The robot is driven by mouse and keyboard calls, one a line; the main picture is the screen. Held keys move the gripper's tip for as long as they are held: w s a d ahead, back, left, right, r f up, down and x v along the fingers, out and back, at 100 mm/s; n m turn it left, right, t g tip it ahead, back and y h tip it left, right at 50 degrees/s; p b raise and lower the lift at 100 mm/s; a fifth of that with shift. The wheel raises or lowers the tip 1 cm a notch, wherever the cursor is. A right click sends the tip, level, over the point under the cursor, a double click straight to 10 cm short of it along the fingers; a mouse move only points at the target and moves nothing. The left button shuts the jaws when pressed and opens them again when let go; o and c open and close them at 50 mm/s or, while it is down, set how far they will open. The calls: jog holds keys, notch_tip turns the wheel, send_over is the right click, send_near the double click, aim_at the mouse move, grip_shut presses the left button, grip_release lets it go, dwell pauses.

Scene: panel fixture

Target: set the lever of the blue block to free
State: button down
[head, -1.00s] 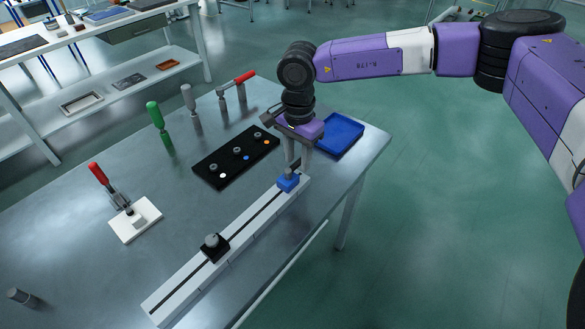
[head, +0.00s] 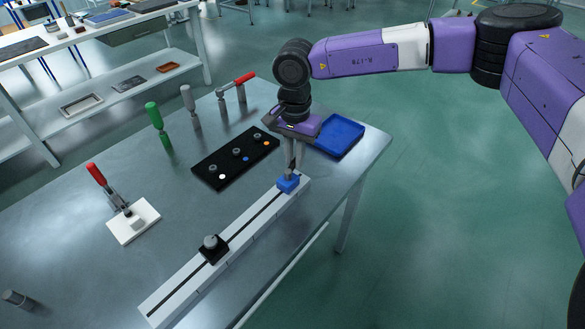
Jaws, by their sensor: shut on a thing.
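The blue block (head: 288,183) sits on the far right end of a long pale rail (head: 190,285) with a dark slot along its top. My gripper (head: 291,168) points down just above the blue block. Its jaws are closed on the block's small lever, which is mostly hidden between the fingers. I cannot tell the lever's setting from this view.
A black block with a grey knob (head: 212,248) sits lower on the rail. Bare table lies left of the rail.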

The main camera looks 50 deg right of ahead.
jog(key=shift+w+n, duration=0.1)
jog(key=shift+n, duration=0.2)
jog(key=shift+w+a+n+b, duration=0.15)
jog(key=shift+w+n+b, duration=0.15)
jog(key=shift+n, duration=0.6)
jog(key=shift+w+a+n+b, duration=0.15)
jog(key=shift+w+n, duration=0.1)
jog(key=shift+n, duration=0.65)
